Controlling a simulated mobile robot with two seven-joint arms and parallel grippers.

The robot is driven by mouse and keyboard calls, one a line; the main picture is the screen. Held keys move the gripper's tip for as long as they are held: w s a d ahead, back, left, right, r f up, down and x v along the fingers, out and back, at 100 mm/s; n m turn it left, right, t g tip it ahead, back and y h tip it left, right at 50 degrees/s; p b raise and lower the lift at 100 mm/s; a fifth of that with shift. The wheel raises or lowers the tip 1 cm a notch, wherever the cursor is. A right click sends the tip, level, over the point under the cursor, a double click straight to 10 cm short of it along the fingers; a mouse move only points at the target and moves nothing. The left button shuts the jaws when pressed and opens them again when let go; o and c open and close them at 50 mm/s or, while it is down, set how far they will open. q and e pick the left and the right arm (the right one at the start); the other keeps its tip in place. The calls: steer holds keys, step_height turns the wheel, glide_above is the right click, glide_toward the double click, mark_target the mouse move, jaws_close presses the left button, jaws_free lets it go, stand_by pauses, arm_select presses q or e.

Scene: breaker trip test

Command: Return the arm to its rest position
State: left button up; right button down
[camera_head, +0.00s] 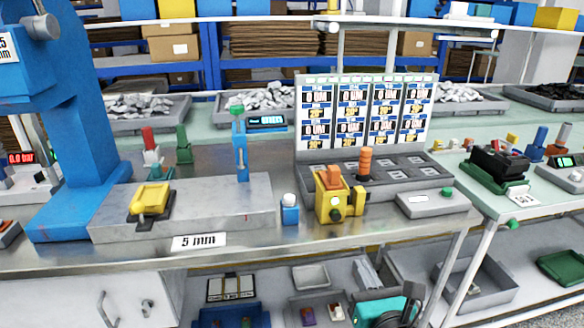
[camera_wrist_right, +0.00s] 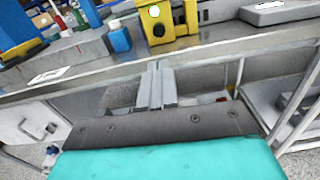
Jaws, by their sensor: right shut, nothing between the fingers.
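My right gripper (camera_head: 368,274) shows at the bottom of the head view, below the front edge of the workbench, with its teal body (camera_head: 382,310) behind the fingers. In the right wrist view its two grey fingers (camera_wrist_right: 156,84) are together, shut with nothing between them. They point toward the bench front and touch nothing that I can see. A yellow breaker-like block (camera_head: 332,198) with an orange top stands on the bench above the gripper; it also shows at the top of the right wrist view (camera_wrist_right: 168,22). My left gripper is not in view.
The steel bench (camera_head: 300,240) spans the middle, its front edge close above my gripper. A blue press (camera_head: 75,130) stands left, a display panel (camera_head: 365,112) behind. A grey open bin (camera_head: 490,290) and a shelf with small parts lie below. A green-topped table (camera_head: 530,200) stands right.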

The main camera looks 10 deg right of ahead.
steer(key=s+f+m+g, duration=0.2)
steer(key=s+f+m, duration=0.3)
steer(key=m, duration=0.6)
steer(key=s+a+f+m+g+y, duration=0.1)
steer(key=s+f+m, duration=0.4)
steer(key=m, duration=0.6)
steer(key=s+f+m+g+p, duration=0.1)
steer(key=s+f+m+g, duration=0.3)
steer(key=m, duration=0.7)
step_height(320, 180, down, 2)
steer(key=shift+s+a+f, duration=0.1)
steer(key=shift+s+a, duration=0.15)
steer(key=shift+s, duration=0.65)
